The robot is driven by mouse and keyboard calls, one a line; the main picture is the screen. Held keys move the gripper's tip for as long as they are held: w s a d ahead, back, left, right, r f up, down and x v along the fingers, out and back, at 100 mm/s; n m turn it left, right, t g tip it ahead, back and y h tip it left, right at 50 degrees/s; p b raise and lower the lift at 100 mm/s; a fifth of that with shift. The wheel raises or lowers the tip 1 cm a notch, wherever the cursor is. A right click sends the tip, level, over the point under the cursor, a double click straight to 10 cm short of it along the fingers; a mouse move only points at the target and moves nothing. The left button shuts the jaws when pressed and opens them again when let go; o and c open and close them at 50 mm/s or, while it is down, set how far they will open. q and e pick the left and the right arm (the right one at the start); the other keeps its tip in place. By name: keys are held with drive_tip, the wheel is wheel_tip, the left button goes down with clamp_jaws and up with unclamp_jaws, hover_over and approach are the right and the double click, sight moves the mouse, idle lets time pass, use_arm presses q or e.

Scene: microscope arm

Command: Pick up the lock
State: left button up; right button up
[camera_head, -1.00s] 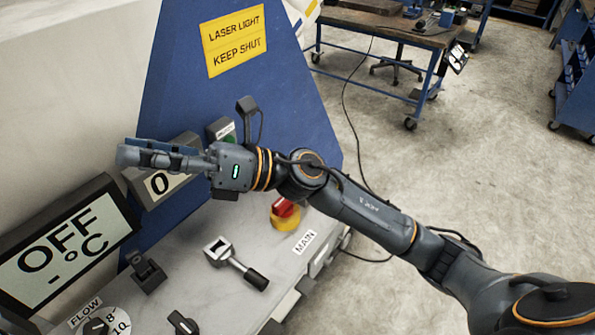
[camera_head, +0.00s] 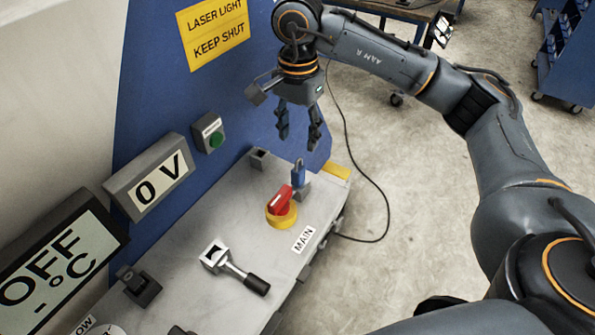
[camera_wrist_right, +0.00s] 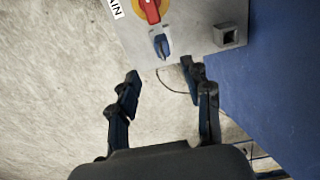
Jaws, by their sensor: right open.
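The lock (camera_head: 299,175), a small blue padlock, stands in a grey holder (camera_head: 304,190) near the far right end of the grey bench panel. It also shows in the right wrist view (camera_wrist_right: 161,46), just beyond the fingertips. My right gripper (camera_head: 298,138) points down above the lock, fingers apart and empty. In the wrist view, the lock lies roughly between the lines of the two open fingers (camera_wrist_right: 160,72), not touching them. My left gripper is not in view.
A red and yellow MAIN switch (camera_head: 281,207) sits close to the lock. A grey square socket (camera_head: 258,158) is behind it, and a lever (camera_head: 236,270) is nearer. A blue panel (camera_head: 215,100) rises on the left. The floor to the right is mostly clear.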

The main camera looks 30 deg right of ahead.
sight(299, 159)
wheel_tip(299, 159, down, 4)
drive_tip(key=shift+f+p, duration=0.15)
drive_tip(key=shift+p, duration=0.2)
drive_tip(key=f+p, duration=0.1)
drive_tip(key=f, duration=0.1)
drive_tip(key=f+p, duration=0.1)
drive_tip(key=f, duration=0.1)
drive_tip(key=shift+w+d, duration=0.15)
drive_tip(key=shift+w, duration=0.05)
drive_tip(key=shift+f, duration=0.6)
clamp_jaws()
